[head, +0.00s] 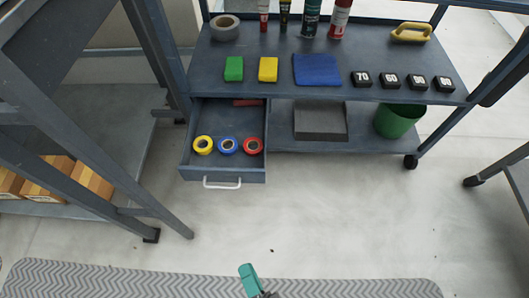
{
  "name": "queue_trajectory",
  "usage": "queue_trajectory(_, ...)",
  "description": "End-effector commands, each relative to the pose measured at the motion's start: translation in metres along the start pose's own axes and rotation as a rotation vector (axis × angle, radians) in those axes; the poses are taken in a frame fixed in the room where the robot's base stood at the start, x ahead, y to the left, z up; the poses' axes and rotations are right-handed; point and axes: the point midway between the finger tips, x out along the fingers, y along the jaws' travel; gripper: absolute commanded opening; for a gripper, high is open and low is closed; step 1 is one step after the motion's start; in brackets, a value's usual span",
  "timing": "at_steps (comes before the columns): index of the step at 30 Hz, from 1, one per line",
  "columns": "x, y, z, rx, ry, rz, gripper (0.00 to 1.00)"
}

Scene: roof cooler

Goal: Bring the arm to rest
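The teal tip of what looks like my gripper (250,280) shows at the bottom edge, over the grey chevron mat. Only a small part of it and a dark piece beside it are in view; the rest of the arm is out of frame. Whether the fingers are open or shut does not show. No object can be made out at the tip. It is well apart from the cart and its drawer.
A blue-grey cart (300,93) stands ahead, with bottles, sponges, a cloth and black blocks on top. Its drawer (222,176) is open, holding yellow, blue and red tape rolls. A green bin (398,121) stands on the lower shelf. The floor (320,220) between is clear.

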Motion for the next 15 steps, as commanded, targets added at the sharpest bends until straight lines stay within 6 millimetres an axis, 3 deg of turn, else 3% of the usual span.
queue_trajectory(8,0.034,0.003,-0.010,-0.135,-0.110,0.088,0.35)
queue_trajectory(15,0.064,0.013,-0.044,-0.366,-0.276,0.254,0.35)
